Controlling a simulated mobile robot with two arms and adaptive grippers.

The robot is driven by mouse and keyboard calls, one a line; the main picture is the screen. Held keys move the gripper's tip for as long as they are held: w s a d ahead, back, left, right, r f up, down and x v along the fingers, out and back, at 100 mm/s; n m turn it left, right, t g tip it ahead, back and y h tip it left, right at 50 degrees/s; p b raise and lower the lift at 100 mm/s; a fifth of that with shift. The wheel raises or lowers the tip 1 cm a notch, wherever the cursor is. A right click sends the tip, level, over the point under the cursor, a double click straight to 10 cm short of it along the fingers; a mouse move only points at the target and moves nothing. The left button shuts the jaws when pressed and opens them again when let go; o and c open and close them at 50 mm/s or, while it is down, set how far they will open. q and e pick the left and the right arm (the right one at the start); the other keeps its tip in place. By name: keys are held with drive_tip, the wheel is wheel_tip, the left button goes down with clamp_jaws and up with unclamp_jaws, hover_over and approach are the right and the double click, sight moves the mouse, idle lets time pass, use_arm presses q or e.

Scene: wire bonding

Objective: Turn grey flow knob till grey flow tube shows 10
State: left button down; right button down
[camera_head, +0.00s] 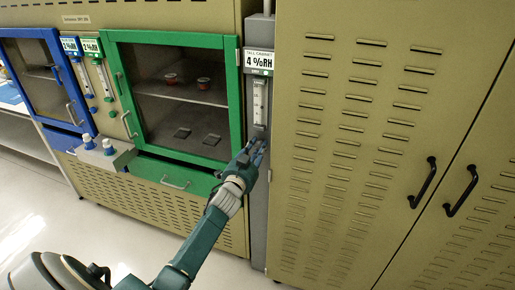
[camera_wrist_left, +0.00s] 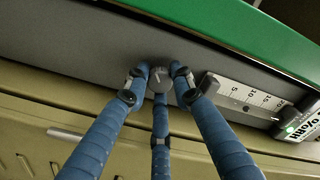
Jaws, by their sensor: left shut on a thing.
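The grey flow knob (camera_wrist_left: 160,78) is a small round knob with a pale line on its face, set on a grey column. My left gripper (camera_head: 257,152) has its blue fingers closed around this knob; in the left wrist view the three fingers (camera_wrist_left: 160,85) meet at it. In the head view the fingers hide the knob. The grey flow tube (camera_head: 259,103) is on the same column, above the gripper. My right gripper is not in view.
A display (camera_head: 258,60) above the tube reads 4 %RH. The tall cabinet (camera_head: 340,150) stands right of the column, with black handles. A green-framed cabinet (camera_head: 228,100) and a blue-framed one (camera_head: 62,75) stand left. Grey-white bottles (camera_head: 108,147) sit on a small shelf.

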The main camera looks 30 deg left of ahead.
use_arm(q)
drive_tip(key=shift+s+f, duration=0.1)
drive_tip(key=shift+f, duration=0.3)
drive_tip(key=c, duration=1.5)
unclamp_jaws()
drive_tip(key=shift+a+r, duration=0.1)
drive_tip(key=shift+r, duration=0.05)
drive_tip(key=v, duration=1.2)
drive_tip(key=shift+o, duration=0.2)
